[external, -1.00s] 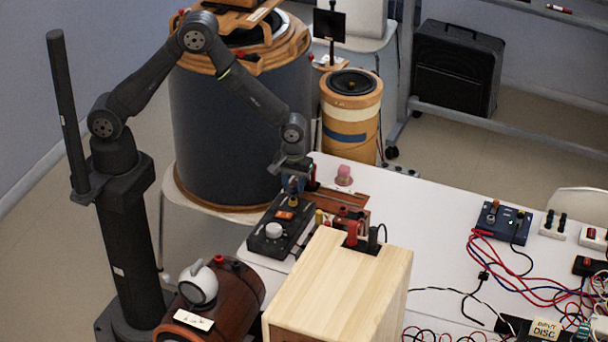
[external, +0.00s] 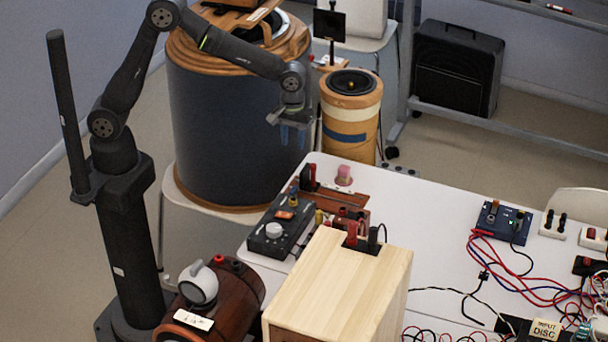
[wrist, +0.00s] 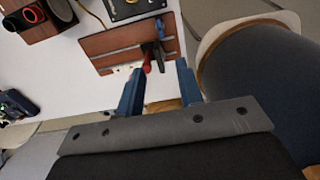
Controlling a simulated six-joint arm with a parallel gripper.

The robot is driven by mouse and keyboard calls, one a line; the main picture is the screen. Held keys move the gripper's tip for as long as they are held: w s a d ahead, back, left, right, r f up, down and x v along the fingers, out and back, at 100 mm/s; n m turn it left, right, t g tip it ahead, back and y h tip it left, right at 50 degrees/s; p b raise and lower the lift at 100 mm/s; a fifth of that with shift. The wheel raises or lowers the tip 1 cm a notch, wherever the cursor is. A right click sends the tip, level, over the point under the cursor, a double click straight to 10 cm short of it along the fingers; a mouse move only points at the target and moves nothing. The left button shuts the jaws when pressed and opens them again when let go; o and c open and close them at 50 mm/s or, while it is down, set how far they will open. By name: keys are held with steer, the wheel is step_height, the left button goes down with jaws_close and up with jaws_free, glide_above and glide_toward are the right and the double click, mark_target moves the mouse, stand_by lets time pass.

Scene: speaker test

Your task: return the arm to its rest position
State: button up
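My gripper (external: 292,136) hangs in the air above the table's far left corner, in front of the large dark cylinder. Its two blue fingers point down. In the wrist view my gripper (wrist: 157,88) has its fingers apart, with nothing held between them. Below and beyond the fingers, red and black plugs (wrist: 148,58) stand at the edge of a brown wooden board (wrist: 110,48). My arm is bent, with its elbow high at the upper left of the external view.
The large dark cylinder (external: 225,130) stands close behind my arm. A smaller wooden cylinder (external: 350,140) is right of my gripper. Below are a black control box (external: 270,236), a pink knob (external: 344,173) and a pale wooden box (external: 340,285) on the white table (external: 440,215).

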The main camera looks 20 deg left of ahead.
mark_target(293, 189)
stand_by(0.3)
step_height(293, 189, down, 17)
steer(key=shift+f, duration=0.2)
stand_by(0.4)
